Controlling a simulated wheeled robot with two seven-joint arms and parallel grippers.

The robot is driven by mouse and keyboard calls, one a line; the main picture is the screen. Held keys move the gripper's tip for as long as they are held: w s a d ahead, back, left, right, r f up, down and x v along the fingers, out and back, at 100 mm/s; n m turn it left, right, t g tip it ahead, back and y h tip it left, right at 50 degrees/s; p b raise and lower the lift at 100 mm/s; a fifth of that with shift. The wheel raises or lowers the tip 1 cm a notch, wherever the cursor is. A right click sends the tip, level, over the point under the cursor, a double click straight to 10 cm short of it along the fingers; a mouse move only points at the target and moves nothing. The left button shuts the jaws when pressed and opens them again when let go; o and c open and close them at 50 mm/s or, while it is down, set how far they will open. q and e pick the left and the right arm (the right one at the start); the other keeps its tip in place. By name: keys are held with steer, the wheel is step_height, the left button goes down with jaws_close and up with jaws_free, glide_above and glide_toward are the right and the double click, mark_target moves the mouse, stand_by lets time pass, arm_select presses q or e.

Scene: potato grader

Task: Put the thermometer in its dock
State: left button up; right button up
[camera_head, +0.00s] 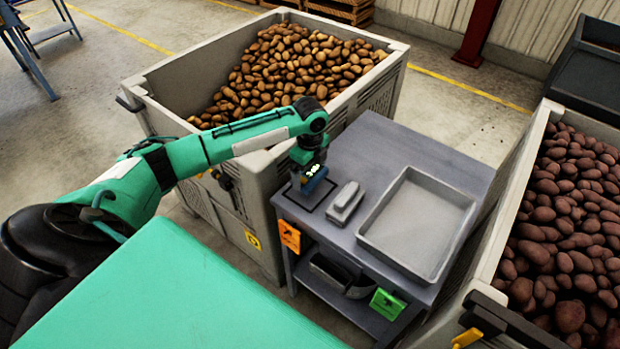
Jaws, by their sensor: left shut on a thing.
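My left gripper (306,172) is over the left part of the small grey table. It is shut on a small dark blue thing with a lit display (316,180), which looks like the thermometer. Just below it is a dark square plate (310,201) on the tabletop, partly hidden by the gripper and the thermometer. I cannot tell whether the thermometer touches the plate. A light grey block with a raised top (345,203) lies just right of the plate. Which of these two is the dock is not clear. My right gripper is not in view.
A shallow grey tray (373,236) fills the right of the grey table (375,146). Potato crates stand behind (180,67) and at the right (510,240). The tabletop's back is clear.

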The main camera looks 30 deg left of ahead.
mark_target(310, 173)
arm_select(q)
steer(key=shift+f+p, duration=0.3)
steer(key=shift+f, duration=2.05)
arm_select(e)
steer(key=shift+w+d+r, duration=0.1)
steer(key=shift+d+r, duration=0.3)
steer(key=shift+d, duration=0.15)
arm_select(q)
steer(key=shift+f, duration=0.1)
steer(key=o, duration=0.8)
steer(key=shift+c, duration=0.2)
steer(key=shift+r, duration=0.4)
step_height(310, 173, up, 11)
steer(key=shift+f+b, duration=0.2)
steer(key=shift+b, duration=0.7)
steer(key=shift+r, duration=0.4)
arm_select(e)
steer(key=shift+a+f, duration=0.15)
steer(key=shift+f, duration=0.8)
